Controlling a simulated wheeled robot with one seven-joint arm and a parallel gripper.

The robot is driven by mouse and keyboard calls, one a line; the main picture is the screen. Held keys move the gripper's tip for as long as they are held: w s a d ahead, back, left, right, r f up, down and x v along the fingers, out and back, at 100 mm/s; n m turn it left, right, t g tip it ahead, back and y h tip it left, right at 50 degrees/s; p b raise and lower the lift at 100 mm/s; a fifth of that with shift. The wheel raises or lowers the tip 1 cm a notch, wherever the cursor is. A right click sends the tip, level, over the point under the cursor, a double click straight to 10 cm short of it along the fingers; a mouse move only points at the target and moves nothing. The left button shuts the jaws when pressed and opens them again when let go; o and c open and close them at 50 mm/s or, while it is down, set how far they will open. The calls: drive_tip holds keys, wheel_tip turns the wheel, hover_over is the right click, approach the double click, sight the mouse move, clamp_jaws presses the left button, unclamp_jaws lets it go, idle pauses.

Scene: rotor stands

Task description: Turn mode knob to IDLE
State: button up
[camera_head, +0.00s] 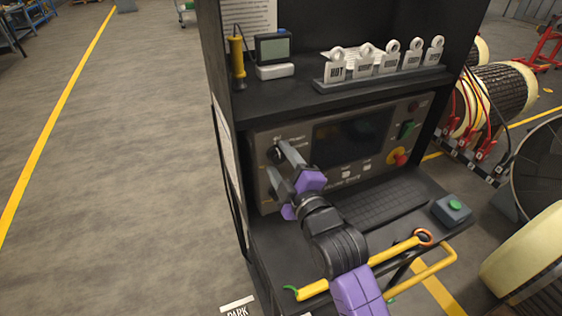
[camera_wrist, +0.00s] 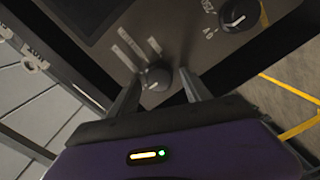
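The grey control panel (camera_head: 258,180) is the front of a dark cabinet. My gripper (camera_head: 279,165) is at the panel's left part and hides much of the knob area there. In the wrist view a dark round knob (camera_wrist: 158,76) with a lighter pointer lies between the open fingertips of my gripper (camera_wrist: 160,82), with gaps on both sides. Small label strips stand beside it, too blurred to read. A second knob (camera_wrist: 238,15) with a white pointer mark is at the upper right. I cannot tell from lettering which one is the mode knob.
A dark screen (camera_head: 350,136), a green switch (camera_head: 407,130) and a red-yellow stop button (camera_head: 398,157) are on the panel. A keyboard (camera_head: 380,205) and a green-button box (camera_head: 453,208) lie on the shelf below. A tag rack (camera_head: 380,75) stands above.

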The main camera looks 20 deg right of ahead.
drive_tip(key=s+b, duration=0.1)
drive_tip(key=s, duration=0.6)
drive_tip(key=shift+s, duration=0.4)
drive_tip(key=shift+r, duration=0.15)
drive_tip(key=s+f+m+g, duration=0.1)
drive_tip(key=s+f+m, duration=0.2)
drive_tip(key=s, duration=0.9)
drive_tip(key=s+f+m+g, duration=0.1)
drive_tip(key=s+f+m, duration=0.2)
drive_tip(key=s, duration=0.8)
drive_tip(key=s+f+m, duration=0.3)
drive_tip(key=s+m, duration=0.3)
drive_tip(key=s, duration=0.6)
drive_tip(key=shift+s+m+g, duration=0.35)
drive_tip(key=shift+m+g, duration=0.05)
